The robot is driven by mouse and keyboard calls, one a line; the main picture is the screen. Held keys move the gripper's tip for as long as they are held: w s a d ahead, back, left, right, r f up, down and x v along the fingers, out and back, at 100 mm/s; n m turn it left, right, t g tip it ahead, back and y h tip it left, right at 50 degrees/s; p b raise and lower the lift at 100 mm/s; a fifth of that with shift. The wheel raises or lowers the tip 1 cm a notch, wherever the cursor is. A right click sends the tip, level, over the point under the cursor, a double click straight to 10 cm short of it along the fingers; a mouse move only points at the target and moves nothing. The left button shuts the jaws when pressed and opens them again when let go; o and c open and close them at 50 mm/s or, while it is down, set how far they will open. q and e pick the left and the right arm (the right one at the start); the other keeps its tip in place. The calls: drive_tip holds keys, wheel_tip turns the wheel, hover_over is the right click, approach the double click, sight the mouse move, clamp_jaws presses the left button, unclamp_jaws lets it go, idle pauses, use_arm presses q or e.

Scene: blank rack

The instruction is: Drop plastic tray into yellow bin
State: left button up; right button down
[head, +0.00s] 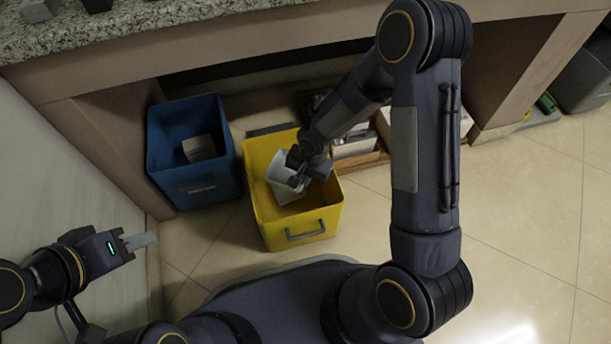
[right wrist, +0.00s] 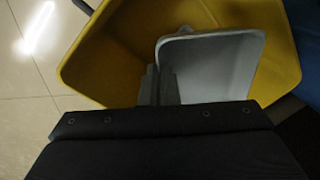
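The yellow bin (head: 327,219) stands on the floor in the middle of the head view, and its inside fills much of the right wrist view (right wrist: 100,70). The plastic tray (head: 287,186) is pale grey and sits tilted within the bin's opening; it also shows in the right wrist view (right wrist: 215,70). My right gripper (head: 297,176) reaches into the bin's opening, and its fingers (right wrist: 160,86) are closed about the tray's side wall. Whether the tray touches the bin floor is hidden. My left gripper (head: 141,241) is away at the left, empty, its fingers seen edge-on.
A blue bin (head: 160,150) with a pale box (head: 199,148) in it stands left of the yellow bin. A granite counter (head: 150,22) runs above. Boxes (head: 358,146) sit under the counter to the right. The tiled floor at right is clear.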

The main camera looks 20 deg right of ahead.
drive_tip(key=c, duration=1.6)
unclamp_jaws()
drive_tip(key=shift+r, duration=0.15)
wheel_tip(320, 180, up, 8)
drive_tip(key=p, duration=0.3)
drive_tip(key=shift+s+d+f+p, duration=0.25)
drive_tip(key=shift+s+d+p, duration=0.05)
drive_tip(key=shift+s+d, duration=0.1)
drive_tip(key=shift+w, duration=0.1)
drive_tip(key=s+d+r+t, duration=0.15)
drive_tip(key=d+r, duration=0.25)
drive_tip(key=r, duration=0.5)
drive_tip(key=s+d+r+n+t+y, duration=0.3)
drive_tip(key=s+r+n, duration=0.3)
drive_tip(key=s+r, duration=0.95)
wheel_tip(320, 180, up, 34)
drive_tip(key=s+p, duration=0.1)
drive_tip(key=p, duration=3.4)
drive_tip(key=shift+s+f+p, duration=0.2)
drive_tip(key=shift+s+p, duration=0.05)
drive_tip(key=shift+p, duration=0.1)
